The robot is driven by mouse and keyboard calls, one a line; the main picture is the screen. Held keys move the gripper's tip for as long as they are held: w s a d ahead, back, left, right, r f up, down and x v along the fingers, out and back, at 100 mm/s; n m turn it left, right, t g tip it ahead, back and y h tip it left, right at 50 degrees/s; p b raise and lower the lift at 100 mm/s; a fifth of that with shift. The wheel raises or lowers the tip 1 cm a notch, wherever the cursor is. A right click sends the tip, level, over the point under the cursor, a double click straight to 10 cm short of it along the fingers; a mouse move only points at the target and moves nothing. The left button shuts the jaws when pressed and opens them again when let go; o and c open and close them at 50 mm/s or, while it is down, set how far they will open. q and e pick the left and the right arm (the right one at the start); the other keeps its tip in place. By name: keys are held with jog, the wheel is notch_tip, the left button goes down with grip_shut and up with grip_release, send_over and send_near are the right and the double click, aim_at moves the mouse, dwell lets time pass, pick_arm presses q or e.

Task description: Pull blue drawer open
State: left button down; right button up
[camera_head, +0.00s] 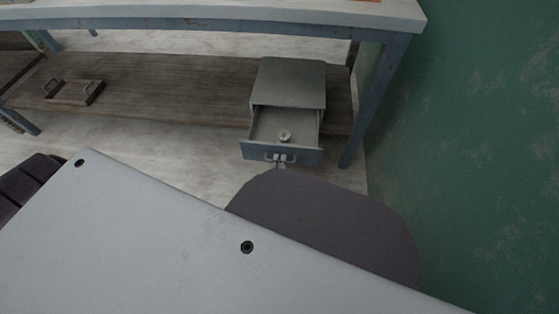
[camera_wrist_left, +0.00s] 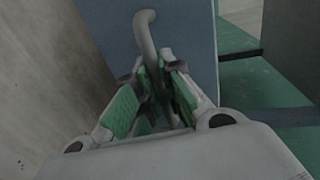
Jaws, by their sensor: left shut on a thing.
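The blue drawer (camera_head: 258,152) sticks well out of a small grey cabinet (camera_head: 292,78) on the low shelf, in the head view. A small pale ring-shaped thing (camera_head: 285,136) lies inside it. The drawer front (camera_wrist_left: 190,40) fills the middle of the left wrist view, with a curved metal handle (camera_wrist_left: 146,32) on it. My left gripper (camera_wrist_left: 160,80) is shut on this handle, its green-padded fingers on both sides. In the head view the gripper (camera_head: 279,161) shows only as a small tip at the handle, the rest hidden behind my own body. My right gripper is not in view.
A wooden tray with handles (camera_head: 75,92) lies on the shelf (camera_head: 160,88) to the left. The floor before the shelf is clear.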

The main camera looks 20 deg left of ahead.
pick_arm(q)
jog(key=shift+s, duration=0.15)
jog(key=c, duration=1.5)
grip_release()
jog(key=shift+c, duration=0.2)
